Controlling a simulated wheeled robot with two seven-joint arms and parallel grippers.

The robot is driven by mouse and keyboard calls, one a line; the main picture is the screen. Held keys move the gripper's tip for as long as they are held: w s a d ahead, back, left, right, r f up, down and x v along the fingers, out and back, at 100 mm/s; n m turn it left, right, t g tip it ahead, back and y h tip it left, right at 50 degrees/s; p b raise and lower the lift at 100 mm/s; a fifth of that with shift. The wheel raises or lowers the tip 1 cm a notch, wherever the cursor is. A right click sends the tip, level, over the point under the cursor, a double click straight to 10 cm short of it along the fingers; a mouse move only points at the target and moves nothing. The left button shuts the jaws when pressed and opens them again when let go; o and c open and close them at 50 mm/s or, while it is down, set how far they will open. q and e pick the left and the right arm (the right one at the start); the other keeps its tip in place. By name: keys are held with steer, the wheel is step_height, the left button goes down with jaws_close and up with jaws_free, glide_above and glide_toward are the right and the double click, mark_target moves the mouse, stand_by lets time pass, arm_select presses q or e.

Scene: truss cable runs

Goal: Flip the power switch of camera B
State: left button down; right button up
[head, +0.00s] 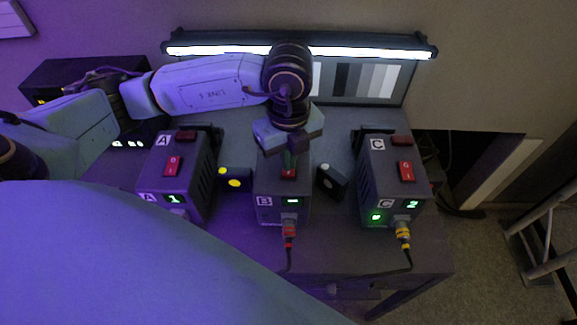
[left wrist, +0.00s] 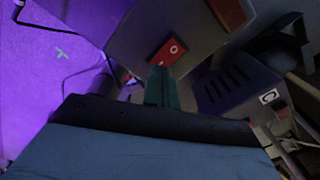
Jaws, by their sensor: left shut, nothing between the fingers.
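Camera B (head: 266,203) is the middle one of three dark boxes on the table. Its small screen (head: 292,201) shows a green mark, and a red-collared cable plug (head: 289,229) is in its front. My left gripper (head: 289,164) is shut and empty, pointing down at the top of camera B. Its fingertips are at or just above the red power switch (head: 289,174), which they partly hide. In the left wrist view the red switch (left wrist: 167,51) shows just beyond the shut fingers (left wrist: 160,78). I cannot tell whether they touch it. My right gripper is not in view.
Camera A (head: 191,180) stands left of B and camera C (head: 375,182) right, each with a red switch. Small dark blocks (head: 332,181) lie in the gaps. A lit light bar (head: 220,50) and a grey chart (head: 375,81) stand behind. A cable (head: 380,271) hangs in front.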

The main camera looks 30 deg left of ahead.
arm_select(q)
steer(key=shift+f+b, duration=0.8)
steer(key=shift+f, duration=0.15)
stand_by(0.9)
steer(key=shift+r, duration=0.15)
steer(key=shift+r+p, duration=2.65)
steer(key=shift+r, duration=0.8)
steer(key=shift+f, duration=0.1)
